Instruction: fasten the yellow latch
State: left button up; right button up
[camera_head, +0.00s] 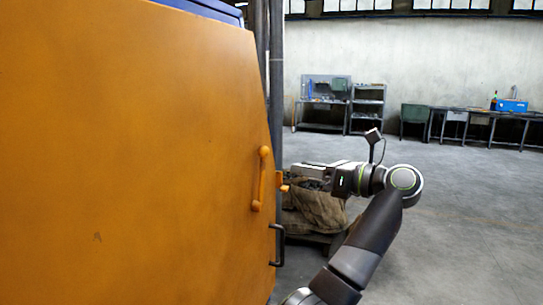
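The large orange door panel (130,150) fills the left of the view. A yellow-orange latch (262,180) is a long lever standing nearly upright near the door's right edge. A small orange catch piece (283,187) sticks out just right of it, at the door edge.
A dark bar handle (278,246) is on the door edge below the latch. A brown sack (312,212) sits behind my gripper. Grey floor (450,230) is open to the right. Workbenches (480,118) and a shelf (367,108) stand along the far wall.

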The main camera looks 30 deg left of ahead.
aim_at(261, 180)
pick_arm(q)
jog(key=a+p, duration=0.2)
jog(key=a, duration=0.7)
jog(key=shift+s+a+p, duration=0.15)
jog(key=shift+a+p, duration=0.05)
jog(key=shift+p, duration=0.1)
jog(key=shift+c, duration=0.4)
grip_shut()
jog(key=shift+r, duration=0.1)
